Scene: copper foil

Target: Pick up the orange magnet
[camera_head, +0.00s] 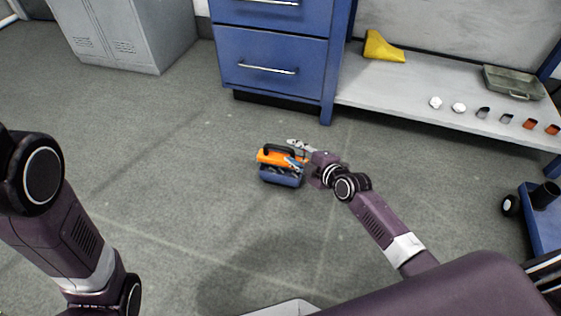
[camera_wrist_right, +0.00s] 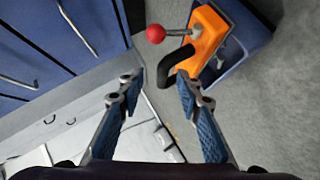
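The orange magnet (camera_head: 269,156) has a black curved handle and sits at a small blue toolbox (camera_head: 284,180) on the floor. In the right wrist view, the orange magnet (camera_wrist_right: 210,38) shows at the top with its black handle and a red-knobbed lever. My right gripper (camera_head: 295,153) is beside the magnet at its right. The fingers of the right gripper (camera_wrist_right: 157,88) are spread with nothing between them. The handle's end is close to the right-hand fingertip; I cannot tell whether they touch. My left arm shows at left, but its gripper is out of view.
A blue drawer cabinet (camera_head: 270,66) stands behind. A low grey shelf (camera_head: 385,92) at right bears a yellow object (camera_head: 383,47), a green tray (camera_head: 513,83) and several small items. A blue cart (camera_head: 545,225) is at far right. Floor left of the toolbox is clear.

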